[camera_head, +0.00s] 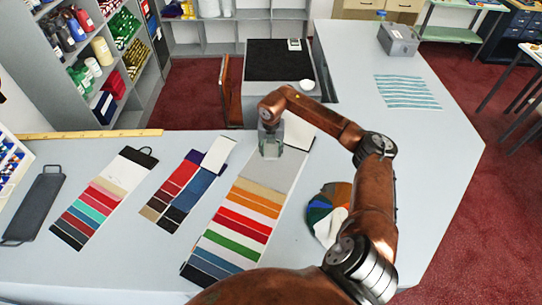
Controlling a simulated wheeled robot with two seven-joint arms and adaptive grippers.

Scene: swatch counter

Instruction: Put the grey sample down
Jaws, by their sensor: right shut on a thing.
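My right gripper (270,143) points down over the upper end of the long striped swatch card (238,225). It is shut on the grey sample (286,168), a plain pale grey piece above the card's orange stripe. The gripper hides part of the sample, and I cannot tell whether the sample rests flat on the card or hangs slightly above it. A white piece (299,132) shows behind the gripper. My left gripper is not in view.
Two other swatch cards (103,198) (188,184) and a dark tray (36,206) lie to the left. A colour fan (328,212) lies to the right, partly behind my arm. A striped cloth (407,91) and grey box (398,38) are farther back. The counter's right side (440,160) is clear.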

